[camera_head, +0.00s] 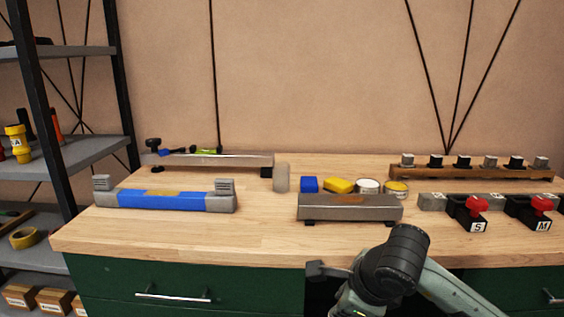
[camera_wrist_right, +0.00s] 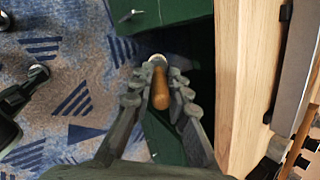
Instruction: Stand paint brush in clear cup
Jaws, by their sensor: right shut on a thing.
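My right gripper (camera_wrist_right: 160,88) is shut on a wooden-handled tool, which I take to be the paint brush (camera_wrist_right: 159,100). Its rounded orange-brown handle points toward the lower part of the wrist view, and a pale round end shows above the fingers. The bristles are not clear. The gripper is off the bench's front edge, beside the green drawers, with floor beneath. In the head view my right arm hides the brush. A pale grey, see-through upright cylinder (camera_head: 281,178), likely the clear cup, stands mid-bench, apart from the gripper. My left gripper is out of view.
The wooden bench (camera_head: 180,245) has a clear front strip. A blue and grey holder (camera_head: 150,200) stands left. A grey rack (camera_head: 350,208) stands before a blue block, a yellow block and two round tins. Red-handled stamps (camera_head: 470,212) stand right; shelves are far left.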

